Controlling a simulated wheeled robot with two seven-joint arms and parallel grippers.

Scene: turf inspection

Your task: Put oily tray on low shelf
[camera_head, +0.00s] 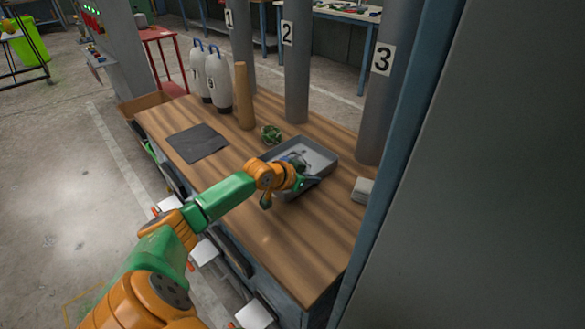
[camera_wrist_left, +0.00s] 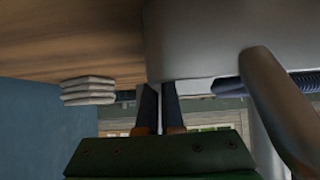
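The oily tray (camera_head: 326,151) is a shallow grey metal tray with dark matter inside, on the right half of the wooden bench. My left gripper (camera_head: 302,184) is at its near side, and my arm hides part of that edge. In the left wrist view the tray's grey side (camera_wrist_left: 220,35) fills the upper right. The two dark fingers of my left gripper (camera_wrist_left: 161,105) are close together at its edge, with a narrow strip between them; they look shut on the tray's rim. My right gripper is not in view. I cannot make out a low shelf clearly.
On the bench (camera_head: 265,235) are a dark mat (camera_head: 198,143), a bowl of green stuff (camera_head: 271,134), a wooden cylinder (camera_head: 244,97), white bottles (camera_head: 218,82) and folded cloths (camera_head: 363,189). Numbered grey pillars (camera_head: 296,70) line the back. A tall blue-edged panel (camera_head: 400,165) stands right.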

